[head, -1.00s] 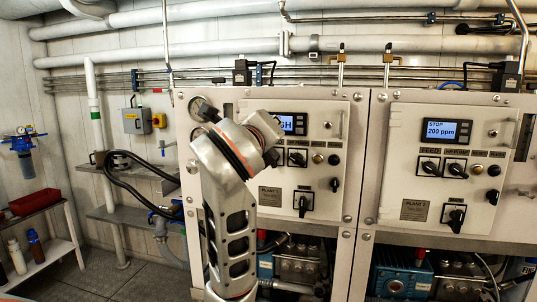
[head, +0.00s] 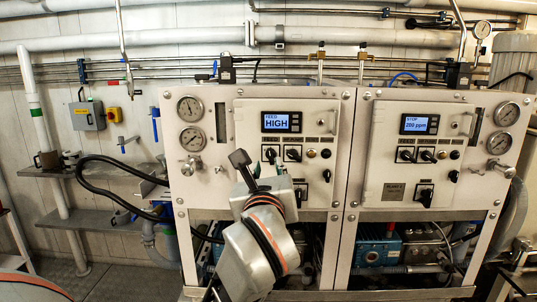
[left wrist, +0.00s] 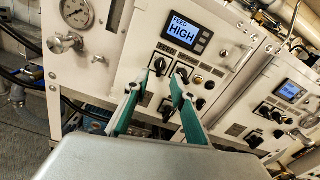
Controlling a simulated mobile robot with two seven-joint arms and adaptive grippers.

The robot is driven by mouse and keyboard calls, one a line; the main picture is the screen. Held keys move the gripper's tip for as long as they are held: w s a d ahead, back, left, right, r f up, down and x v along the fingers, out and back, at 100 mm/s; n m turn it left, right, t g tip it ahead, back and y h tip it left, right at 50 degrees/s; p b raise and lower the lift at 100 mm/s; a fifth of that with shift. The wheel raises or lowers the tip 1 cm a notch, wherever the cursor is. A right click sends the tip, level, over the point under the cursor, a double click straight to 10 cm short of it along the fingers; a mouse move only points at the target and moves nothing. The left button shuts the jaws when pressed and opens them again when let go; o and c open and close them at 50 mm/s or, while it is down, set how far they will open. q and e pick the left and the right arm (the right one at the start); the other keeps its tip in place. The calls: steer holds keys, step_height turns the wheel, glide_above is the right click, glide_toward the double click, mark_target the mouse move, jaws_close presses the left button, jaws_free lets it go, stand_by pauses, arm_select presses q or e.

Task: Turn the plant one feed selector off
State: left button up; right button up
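The plant one panel (head: 248,120) is the left of two white panels; its display (head: 281,122) reads "FEED HIGH". Below it, the black feed selector (head: 270,152) sits to the left of a second black knob (head: 293,154). In the left wrist view the feed selector (left wrist: 160,66) is just beyond the fingertips, with the second knob (left wrist: 184,72) to its right. My left gripper (left wrist: 158,82) is open, its green-sided fingers pointing at the panel; nothing is between them. In the head view my left gripper (head: 258,166) is in front of the panel's lower left. Contact cannot be told. My right gripper is out of view.
The plant two panel (head: 390,165) stands to the right; its display (head: 418,124) reads "STOP 200 ppm". Gauges (head: 190,107) and a valve handle (head: 192,166) project left of the plant one door. Another black rotary switch (head: 301,192) is lower on the panel.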

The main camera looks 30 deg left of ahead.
mark_target(270, 155)
arm_select(q)
steer(key=shift+x, duration=3.85)
steer(key=shift+w+d, duration=0.1)
jaws_close()
